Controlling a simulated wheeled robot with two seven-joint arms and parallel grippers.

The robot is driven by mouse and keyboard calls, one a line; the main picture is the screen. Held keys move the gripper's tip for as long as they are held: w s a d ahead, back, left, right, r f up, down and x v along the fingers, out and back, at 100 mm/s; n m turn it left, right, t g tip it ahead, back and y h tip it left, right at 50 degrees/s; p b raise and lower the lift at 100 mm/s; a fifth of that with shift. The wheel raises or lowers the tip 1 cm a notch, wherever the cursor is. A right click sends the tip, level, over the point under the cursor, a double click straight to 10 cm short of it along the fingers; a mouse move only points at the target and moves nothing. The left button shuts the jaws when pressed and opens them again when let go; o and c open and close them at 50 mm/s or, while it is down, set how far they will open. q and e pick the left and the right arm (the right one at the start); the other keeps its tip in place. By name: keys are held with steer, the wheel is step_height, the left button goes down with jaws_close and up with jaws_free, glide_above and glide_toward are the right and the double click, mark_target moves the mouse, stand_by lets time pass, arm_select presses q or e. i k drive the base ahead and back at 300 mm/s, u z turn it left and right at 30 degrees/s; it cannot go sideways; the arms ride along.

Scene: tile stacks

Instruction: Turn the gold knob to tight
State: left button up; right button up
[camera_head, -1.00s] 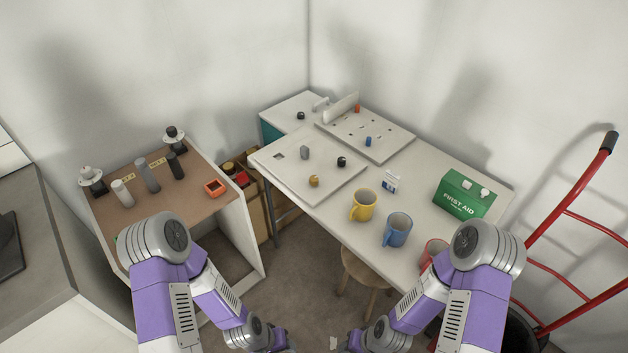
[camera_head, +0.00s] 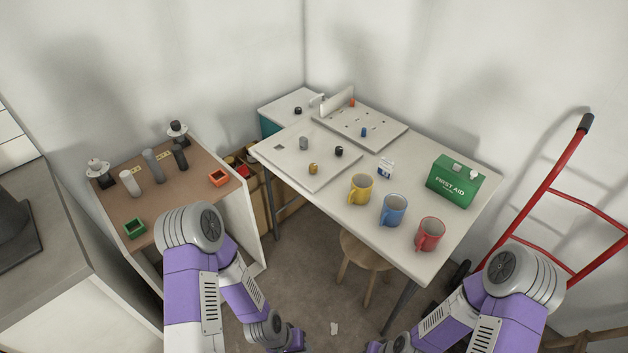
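The gold knob (camera_head: 313,169) is a small, brownish-gold knob near the front of a white panel (camera_head: 290,162) that lies on the table. It is too small to read any tight mark or how it is turned. A black knob (camera_head: 339,151) and a grey knob (camera_head: 304,143) stand on the same panel. Both my arms reach down to the bottom edge, well short of the panel. My grippers are not visible; only arm and wrist parts show.
A yellow mug (camera_head: 360,189), blue mug (camera_head: 393,210) and red mug (camera_head: 429,234) stand along the table's front. A green first aid box (camera_head: 455,182) is behind them. A stool (camera_head: 366,249) stands at the front edge. A brown-topped cabinet (camera_head: 158,202) is left, a red hand truck (camera_head: 545,190) right.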

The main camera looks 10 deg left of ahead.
mark_target(313, 167)
steer(key=u, duration=0.5)
steer(key=i, duration=0.35)
steer(key=z, duration=0.15)
steer(key=k, duration=0.35)
steer(key=z, duration=0.5)
steer(key=i, duration=0.3)
steer(key=u, duration=0.6)
steer(key=k, duration=0.2)
steer(key=u, duration=0.55)
steer(key=i, duration=0.55)
steer(key=u, duration=0.05)
